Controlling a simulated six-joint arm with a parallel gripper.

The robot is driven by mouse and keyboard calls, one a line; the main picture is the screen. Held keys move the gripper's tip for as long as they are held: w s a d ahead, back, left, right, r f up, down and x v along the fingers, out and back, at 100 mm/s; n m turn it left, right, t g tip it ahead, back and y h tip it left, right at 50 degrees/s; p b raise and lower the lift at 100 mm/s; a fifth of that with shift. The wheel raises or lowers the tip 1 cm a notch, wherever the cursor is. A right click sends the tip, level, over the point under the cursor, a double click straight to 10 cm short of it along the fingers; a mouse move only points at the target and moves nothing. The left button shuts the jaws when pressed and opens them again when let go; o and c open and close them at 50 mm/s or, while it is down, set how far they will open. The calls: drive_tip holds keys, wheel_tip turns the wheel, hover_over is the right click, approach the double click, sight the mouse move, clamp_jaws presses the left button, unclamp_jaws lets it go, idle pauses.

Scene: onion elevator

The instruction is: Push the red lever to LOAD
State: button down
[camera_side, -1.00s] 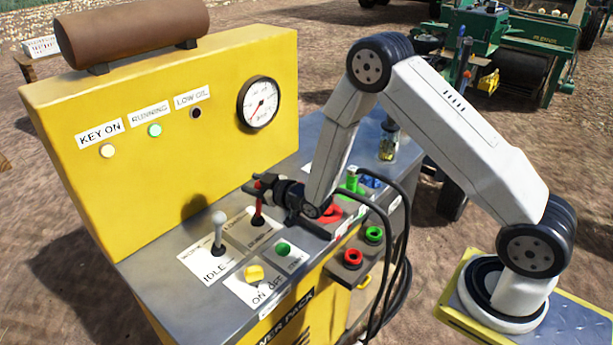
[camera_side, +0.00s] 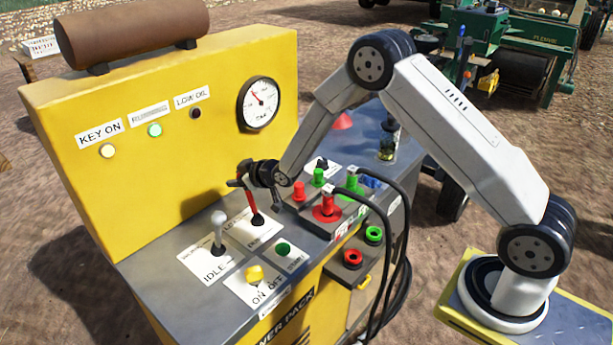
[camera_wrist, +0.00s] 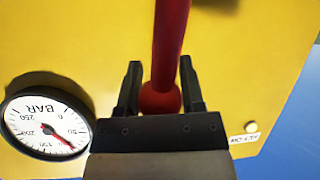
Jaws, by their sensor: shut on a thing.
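The red lever (camera_side: 250,198) stands on the console top beside the yellow panel. It leans back and to the left, toward the panel, over a white label plate (camera_side: 238,223) whose far word seems to read LOAD. My gripper (camera_side: 243,173) is at the lever's top. The exact finger contact is hard to see.
A grey-knobbed lever (camera_side: 219,226) at IDLE stands to the left. A yellow switch (camera_side: 254,273) and a green button (camera_side: 283,249) are in front. Red and green hose couplings (camera_side: 326,208) with black hoses stand to the right. The gauge (camera_side: 259,104) is on the panel (camera_side: 190,165).

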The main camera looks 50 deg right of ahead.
drive_tip(key=shift+w+f, duration=0.25)
drive_tip(key=shift+f, duration=0.3)
drive_tip(key=shift+c, duration=1.2)
unclamp_jaws()
drive_tip(key=shift+r, duration=0.2)
drive_tip(key=a+v, duration=0.1)
drive_tip(key=v, duration=0.6)
drive_tip(key=shift+s+d, duration=0.3)
drive_tip(key=shift+d, duration=0.2)
drive_tip(key=shift+r, duration=0.15)
